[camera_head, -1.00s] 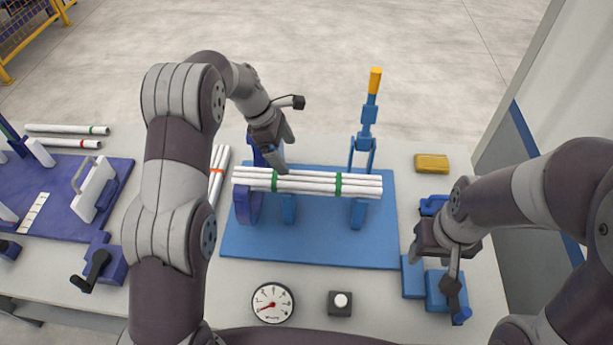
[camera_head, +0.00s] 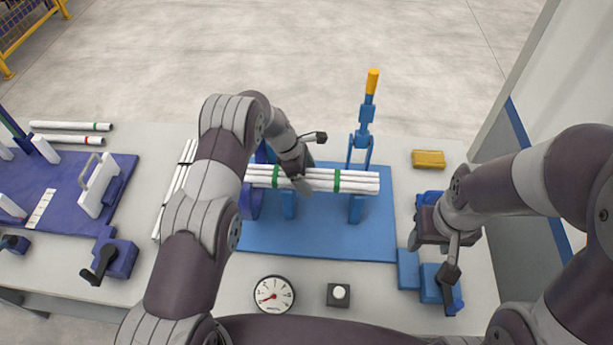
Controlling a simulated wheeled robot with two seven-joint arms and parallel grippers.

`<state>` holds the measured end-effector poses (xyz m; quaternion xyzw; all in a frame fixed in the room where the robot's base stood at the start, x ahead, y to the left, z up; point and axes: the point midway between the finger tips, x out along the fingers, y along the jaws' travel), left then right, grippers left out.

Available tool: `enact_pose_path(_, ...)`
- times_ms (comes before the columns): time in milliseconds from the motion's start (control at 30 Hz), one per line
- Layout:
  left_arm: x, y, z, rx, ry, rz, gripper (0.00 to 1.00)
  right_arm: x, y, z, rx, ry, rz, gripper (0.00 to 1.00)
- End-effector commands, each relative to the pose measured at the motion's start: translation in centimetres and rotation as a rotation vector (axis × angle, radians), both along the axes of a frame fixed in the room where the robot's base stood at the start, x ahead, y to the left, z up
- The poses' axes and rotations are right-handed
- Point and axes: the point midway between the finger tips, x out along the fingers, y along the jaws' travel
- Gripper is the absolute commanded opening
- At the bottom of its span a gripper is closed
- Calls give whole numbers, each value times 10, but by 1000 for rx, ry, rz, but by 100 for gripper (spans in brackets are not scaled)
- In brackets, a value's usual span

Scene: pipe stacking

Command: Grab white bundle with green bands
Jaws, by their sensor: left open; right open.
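The white bundle with green bands (camera_head: 352,184) lies on the supports of the blue fixture (camera_head: 310,240), running left to right. One green band shows near its left end and one to the right of its middle. My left gripper (camera_head: 302,180) is open and over the bundle between the two bands, with a finger showing in front of it. Whether it touches the pipes I cannot tell.
A blue clamp lever with a yellow handle (camera_head: 373,82) stands behind the bundle. A dial gauge (camera_head: 273,295) and a button box (camera_head: 340,294) lie in front. A yellow block (camera_head: 428,159) is at the right. A second, purple fixture (camera_head: 62,195) and loose white pipes (camera_head: 70,126) are at the left.

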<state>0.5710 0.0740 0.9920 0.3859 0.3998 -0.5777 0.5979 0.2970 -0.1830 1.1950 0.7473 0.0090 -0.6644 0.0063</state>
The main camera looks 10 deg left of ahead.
Motion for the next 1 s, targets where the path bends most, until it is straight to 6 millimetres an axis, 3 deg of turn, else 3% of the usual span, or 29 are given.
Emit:
enact_pose_path(33,0,0,0,0,0,0,86,0,0,0,0,0,0,54)
enact_pose_path(200,0,0,0,0,0,0,31,0,0,0,0,0,0,54)
enact_pose_path(233,0,0,0,0,0,0,26,0,0,0,0,0,0,54)
enact_pose_path(567,1,0,6,0,-3,-1,26,0,0,-5,0,0,0,54)
enact_pose_path(767,2,0,37,0,-7,-1,26,0,0,-26,0,0,0,54)
enact_pose_path(1000,-21,-51,71,-1,-5,-5,26,0,0,-46,0,0,0,54)
